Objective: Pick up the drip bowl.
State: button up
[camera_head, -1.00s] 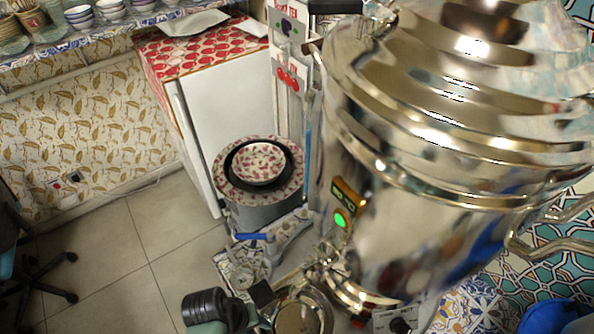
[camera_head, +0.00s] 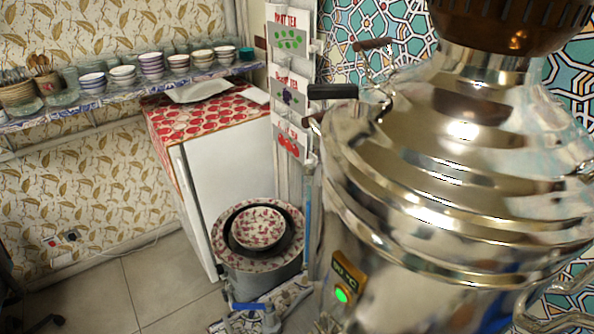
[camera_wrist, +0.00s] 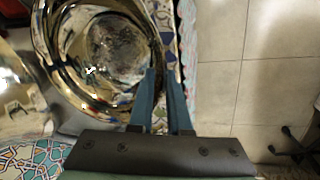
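The drip bowl (camera_wrist: 72,75) is a shiny, round metal bowl filling the upper left of the wrist view. Its inside mirrors its surroundings. My gripper (camera_wrist: 160,72) has two blue fingers close together at the bowl's right rim. One finger is over the inside of the bowl and the other is outside. The fingers are shut on the rim between them, though the exact contact is partly hidden. In the head view the large polished samovar (camera_head: 440,190) fills the right side.
A tub with a patterned rim and a patterned bowl (camera_head: 258,228) stands left of the samovar. Behind it is a white fridge (camera_head: 225,160) with a red-patterned top. A shelf (camera_head: 130,93) holds several cups. Tiled floor (camera_wrist: 270,80) is open to the right in the wrist view.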

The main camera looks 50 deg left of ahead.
grip_shut()
dwell(1.0)
jog(key=shift+r, duration=0.15)
jog(key=shift+w+d+r+v, duration=0.15)
jog(key=shift+w+v, duration=0.2)
jog(key=shift+v, duration=1.2)
jog(key=shift+w+d+r+v, duration=0.1)
jog(key=shift+w+v, duration=0.25)
jog(key=shift+v, duration=1.25)
jog(key=shift+w+d+r+v, duration=0.15)
jog(key=shift+w+v, duration=0.2)
jog(key=shift+v, duration=1.2)
jog(key=shift+s+f, duration=0.1)
